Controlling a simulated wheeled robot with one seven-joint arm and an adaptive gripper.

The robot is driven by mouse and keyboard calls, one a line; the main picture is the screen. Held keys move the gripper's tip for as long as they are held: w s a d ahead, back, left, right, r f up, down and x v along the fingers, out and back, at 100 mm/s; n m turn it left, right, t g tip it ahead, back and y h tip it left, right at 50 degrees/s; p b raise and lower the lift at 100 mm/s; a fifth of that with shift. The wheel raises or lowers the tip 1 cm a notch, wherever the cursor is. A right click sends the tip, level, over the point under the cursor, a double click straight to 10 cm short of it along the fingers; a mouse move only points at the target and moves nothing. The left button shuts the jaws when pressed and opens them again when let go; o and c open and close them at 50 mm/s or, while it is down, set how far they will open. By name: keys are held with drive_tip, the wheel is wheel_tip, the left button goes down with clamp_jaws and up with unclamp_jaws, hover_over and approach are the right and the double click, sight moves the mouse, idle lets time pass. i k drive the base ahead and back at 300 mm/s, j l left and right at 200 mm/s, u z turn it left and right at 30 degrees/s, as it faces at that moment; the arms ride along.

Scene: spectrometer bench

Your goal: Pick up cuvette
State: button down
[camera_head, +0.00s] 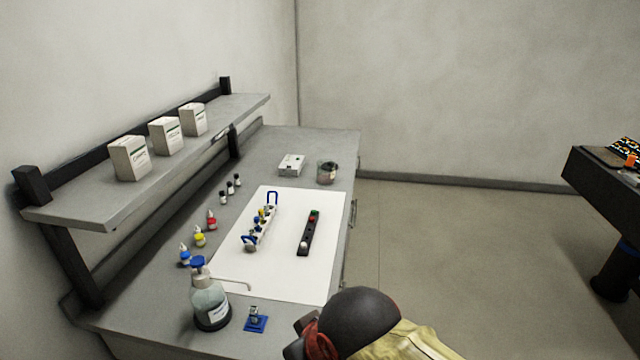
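A small clear upright piece (254,309), which looks like the cuvette, stands on a blue square base (256,324) at the near edge of the bench. It is too small to make out clearly. A dark, rounded part of my own arm shows at the bottom, right of the blue base and apart from it. My gripper's fingertips do not show.
A pump bottle (210,301) stands just left of the base, its spout reaching right. Dropper bottles (199,238) line the left. A shelf (165,165) overhangs the bench's left side.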

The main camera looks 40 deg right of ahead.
sight(253, 312)
drive_tip(key=k+l+u, duration=0.1)
drive_tip(key=l, duration=0.3)
drive_tip(key=k+l+u, duration=0.1)
drive_tip(key=l, duration=0.3)
drive_tip(key=k+l, duration=0.2)
drive_tip(key=l, duration=0.15)
drive_tip(key=k+l+u, duration=0.15)
drive_tip(key=l, duration=0.25)
